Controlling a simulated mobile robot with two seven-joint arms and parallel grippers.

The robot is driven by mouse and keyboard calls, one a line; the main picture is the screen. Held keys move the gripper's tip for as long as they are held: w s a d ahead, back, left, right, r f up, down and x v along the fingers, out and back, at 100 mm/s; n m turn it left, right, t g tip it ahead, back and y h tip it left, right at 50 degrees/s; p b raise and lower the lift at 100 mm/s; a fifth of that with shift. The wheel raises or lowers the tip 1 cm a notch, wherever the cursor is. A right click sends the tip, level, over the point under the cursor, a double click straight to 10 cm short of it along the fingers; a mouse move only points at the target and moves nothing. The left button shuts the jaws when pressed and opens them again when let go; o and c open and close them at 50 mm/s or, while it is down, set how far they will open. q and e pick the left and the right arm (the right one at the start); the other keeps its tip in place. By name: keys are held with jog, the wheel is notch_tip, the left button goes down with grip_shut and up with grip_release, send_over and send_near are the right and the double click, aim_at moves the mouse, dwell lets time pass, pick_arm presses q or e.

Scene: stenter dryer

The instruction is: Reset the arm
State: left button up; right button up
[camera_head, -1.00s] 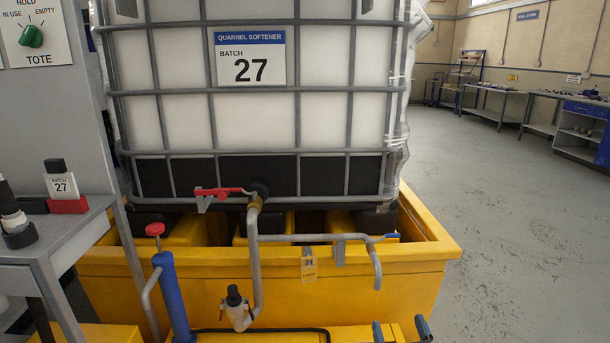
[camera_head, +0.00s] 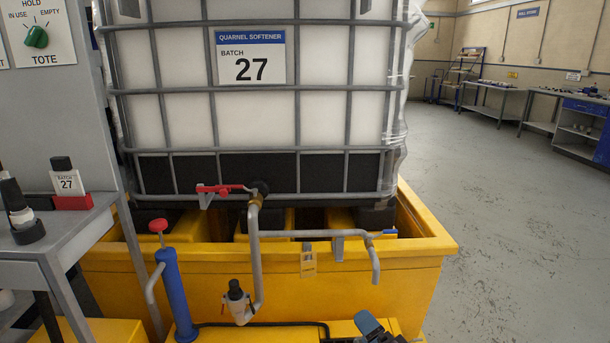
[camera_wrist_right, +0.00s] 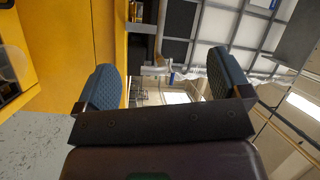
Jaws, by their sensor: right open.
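My right gripper (camera_head: 372,328) is at the bottom edge of the head view, in front of the yellow bund (camera_head: 270,275), with one blue finger pad showing clearly. In the right wrist view, its two blue pads (camera_wrist_right: 165,80) stand wide apart with nothing between them. The bund's yellow wall (camera_wrist_right: 55,45) and a grey pipe show beyond the pads there. My left gripper is not in view.
A caged white tote (camera_head: 180,115) labelled batch 27 stands in the bund. A red-handled valve (camera_head: 225,189), grey pipe (camera_head: 310,234) and blue hand pump (camera_head: 177,295) are in front. A grey bench (camera_head: 45,240) is left. Open floor (camera_head: 500,240) is right.

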pick_arm(q)
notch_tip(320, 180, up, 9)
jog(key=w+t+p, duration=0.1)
jog(key=p, duration=0.7)
pick_arm(e)
jog(key=s+d+f+n+g+h, duration=0.1)
jog(key=s+d+n+g+h, duration=0.1)
jog(key=s, duration=1)
jog(key=s+d+n+g+h, duration=0.2)
jog(key=s+d, duration=0.5)
jog(key=s, duration=0.5)
jog(key=s+d+f+n+g+h, duration=0.1)
jog(key=s+d+n+h, duration=0.3)
jog(key=s, duration=0.9)
jog(key=shift+d+f+n+g, duration=0.4)
jog(key=shift+n+g, duration=0.1)
jog(key=shift+n, duration=0.4)
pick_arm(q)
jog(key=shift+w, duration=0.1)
pick_arm(e)
jog(key=shift+w, duration=0.1)
